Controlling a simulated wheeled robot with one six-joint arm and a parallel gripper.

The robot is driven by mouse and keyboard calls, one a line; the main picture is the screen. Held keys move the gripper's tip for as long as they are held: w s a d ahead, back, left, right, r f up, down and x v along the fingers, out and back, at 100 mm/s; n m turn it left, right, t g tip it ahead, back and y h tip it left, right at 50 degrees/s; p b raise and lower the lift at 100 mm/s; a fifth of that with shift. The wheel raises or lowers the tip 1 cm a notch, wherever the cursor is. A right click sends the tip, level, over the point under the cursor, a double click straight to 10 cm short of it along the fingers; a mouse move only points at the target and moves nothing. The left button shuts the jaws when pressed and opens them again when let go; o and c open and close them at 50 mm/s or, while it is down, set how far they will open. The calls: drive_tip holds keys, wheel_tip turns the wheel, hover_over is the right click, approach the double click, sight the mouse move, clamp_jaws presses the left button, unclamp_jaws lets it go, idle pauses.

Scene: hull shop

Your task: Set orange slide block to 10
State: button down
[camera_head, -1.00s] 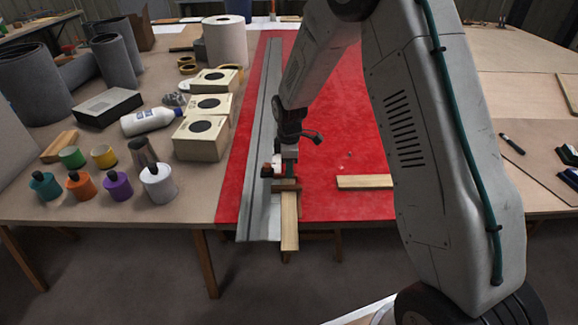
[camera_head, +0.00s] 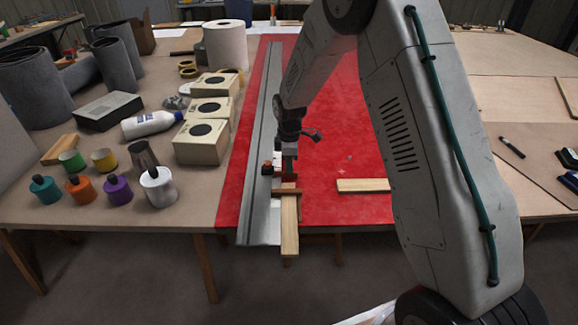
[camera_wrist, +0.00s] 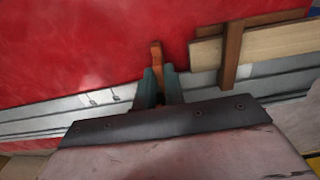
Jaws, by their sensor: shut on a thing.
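The orange slide block (camera_head: 267,169) sits on the long grey metal rail (camera_head: 262,100), near the rail's front end. In the wrist view the orange block (camera_wrist: 156,56) shows as a narrow upright piece between the fingers. My gripper (camera_wrist: 160,82) is shut on it. In the head view my gripper (camera_head: 284,166) points down at the rail, and my wrist partly covers the block. Small marks (camera_wrist: 102,97) show on the rail in the wrist view, but I cannot read any number.
A wooden strip (camera_head: 290,225) under a brown crosspiece (camera_head: 286,191) sticks out past the table's front edge. Another strip (camera_head: 363,185) lies on the red mat (camera_head: 345,120).

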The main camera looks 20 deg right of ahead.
drive_tip(key=c, duration=1.5)
unclamp_jaws()
drive_tip(key=shift+r, duration=0.1)
wheel_tip(320, 180, up, 8)
drive_tip(key=shift+f, duration=0.15)
drive_tip(key=shift+m, duration=0.3)
drive_tip(key=s+r+m, duration=0.4)
drive_tip(key=s+r, duration=0.3)
drive_tip(key=s, duration=0.6)
drive_tip(key=s+d+r+m+t, duration=0.1)
drive_tip(key=s+r+m, duration=0.4)
drive_tip(key=s, duration=0.9)
drive_tip(key=s+d+r+m, duration=0.1)
drive_tip(key=s+r+m, duration=0.3)
drive_tip(key=s+r, duration=0.4)
drive_tip(key=shift+s+d+r+m, duration=0.1)
drive_tip(key=shift+s+r+m, duration=0.1)
drive_tip(key=shift+s, duration=1.35)
drive_tip(key=shift+s+d+r+m, duration=0.1)
drive_tip(key=shift+s+r+m, duration=0.1)
drive_tip(key=shift+s, duration=1.35)
